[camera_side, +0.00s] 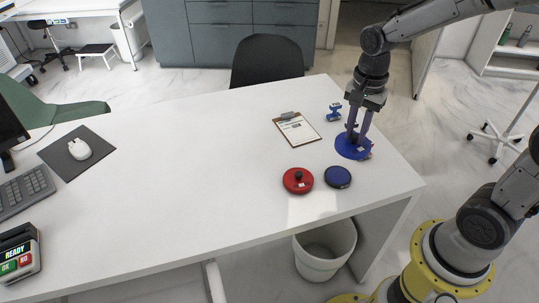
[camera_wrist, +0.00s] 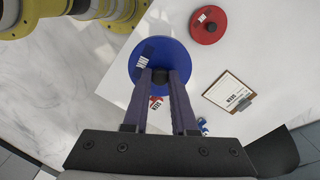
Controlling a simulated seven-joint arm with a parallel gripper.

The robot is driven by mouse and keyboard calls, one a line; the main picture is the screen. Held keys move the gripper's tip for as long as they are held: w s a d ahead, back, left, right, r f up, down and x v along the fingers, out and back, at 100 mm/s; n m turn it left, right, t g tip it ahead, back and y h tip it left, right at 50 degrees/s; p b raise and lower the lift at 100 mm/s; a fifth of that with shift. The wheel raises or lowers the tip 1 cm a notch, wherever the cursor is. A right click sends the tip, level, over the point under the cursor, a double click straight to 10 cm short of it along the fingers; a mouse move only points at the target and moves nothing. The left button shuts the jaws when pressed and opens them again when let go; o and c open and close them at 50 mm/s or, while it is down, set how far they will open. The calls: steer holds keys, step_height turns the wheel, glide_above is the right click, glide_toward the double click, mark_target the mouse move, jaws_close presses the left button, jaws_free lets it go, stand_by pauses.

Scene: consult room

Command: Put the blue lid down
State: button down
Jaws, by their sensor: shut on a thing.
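The blue lid (camera_side: 345,151) is a flat round disc with a small pale label and a dark knob. My gripper (camera_side: 356,139) points down and is shut on its knob, near the right end of the white table. In the wrist view the lid (camera_wrist: 147,75) lies between and beyond my fingertips (camera_wrist: 160,77), roughly level. It seems to be a little above the table, but the gap is hard to judge. A small red and white item shows partly from behind the lid in both views.
A clipboard (camera_side: 297,129) and a small blue object (camera_side: 334,112) lie behind. The table (camera_side: 190,180) is clear in the middle. A bin (camera_side: 325,250) stands below.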

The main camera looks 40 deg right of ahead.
steer(key=w+a+f, duration=0.2)
steer(key=w+f, duration=0.2)
steer(key=w, duration=0.3)
steer(key=w+a+f+n, duration=0.1)
steer(key=w+f, duration=0.3)
steer(key=w, duration=0.4)
steer(key=w+a+f+n, duration=0.1)
steer(key=w+a+f, duration=0.2)
steer(key=w, duration=0.5)
steer(key=shift+w+a+f, duration=0.2)
steer(key=shift+a+f, duration=0.15)
steer(key=shift+f, duration=0.35)
steer(key=shift+w+f, duration=0.45)
steer(key=shift+f, duration=0.1)
steer(key=shift+w+f, duration=0.1)
steer(key=shift+f, duration=1.5)
steer(key=c, duration=0.7)
jaws_free()
steer(key=shift+f, duration=0.15)
